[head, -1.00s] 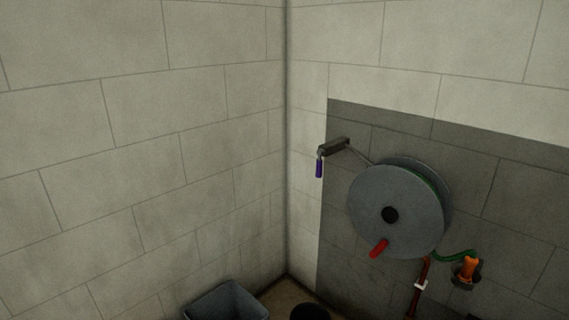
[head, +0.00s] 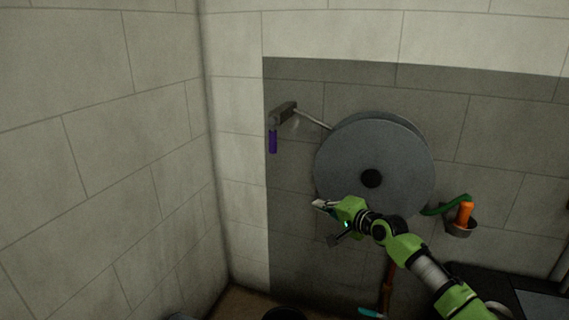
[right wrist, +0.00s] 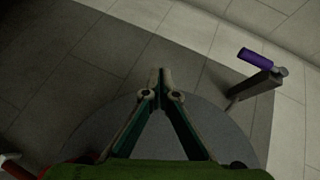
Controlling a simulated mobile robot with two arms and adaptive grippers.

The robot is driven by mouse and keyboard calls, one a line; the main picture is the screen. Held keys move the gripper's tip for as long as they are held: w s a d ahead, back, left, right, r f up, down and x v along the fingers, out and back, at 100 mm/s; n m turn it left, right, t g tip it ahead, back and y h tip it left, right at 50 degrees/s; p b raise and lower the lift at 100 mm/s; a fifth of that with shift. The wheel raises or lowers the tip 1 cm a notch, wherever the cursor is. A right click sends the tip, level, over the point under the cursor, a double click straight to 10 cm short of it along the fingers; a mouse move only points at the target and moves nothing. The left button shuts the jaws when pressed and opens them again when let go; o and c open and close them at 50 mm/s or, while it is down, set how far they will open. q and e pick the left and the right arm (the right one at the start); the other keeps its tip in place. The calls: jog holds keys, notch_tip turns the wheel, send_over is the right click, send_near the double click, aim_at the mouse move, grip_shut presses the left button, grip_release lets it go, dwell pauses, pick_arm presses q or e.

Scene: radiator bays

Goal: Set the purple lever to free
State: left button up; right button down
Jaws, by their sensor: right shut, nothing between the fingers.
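The purple lever (head: 272,141) hangs down from a dark bracket (head: 284,113) on the wall, up and left of the grey hose reel (head: 385,155). In the right wrist view the purple lever (right wrist: 258,57) shows at the upper right, attached to its bracket (right wrist: 257,85). My right gripper (head: 319,204) is in front of the reel's lower left, below and right of the lever and apart from it. In the right wrist view its fingertips (right wrist: 161,75) meet, shut with nothing between them. My left gripper is not in view.
A thin metal rod (head: 313,119) runs from the bracket toward the reel. An orange nozzle (head: 465,213) sits in a holder at the right, with a green hose (head: 445,206). The wall around the lever is clear.

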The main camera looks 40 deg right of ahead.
aim_at(273, 137)
notch_tip(273, 137, up, 16)
jog(key=w+m+t+b, duration=0.1)
jog(key=m+t, duration=0.1)
jog(key=t, duration=0.1)
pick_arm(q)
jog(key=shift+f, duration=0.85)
pick_arm(e)
jog(key=w+a, duration=0.1)
jog(key=w, duration=1.2)
jog(key=shift+a+y, duration=0.25)
jog(key=shift+y, duration=0.15)
jog(key=shift+w+f, duration=0.1)
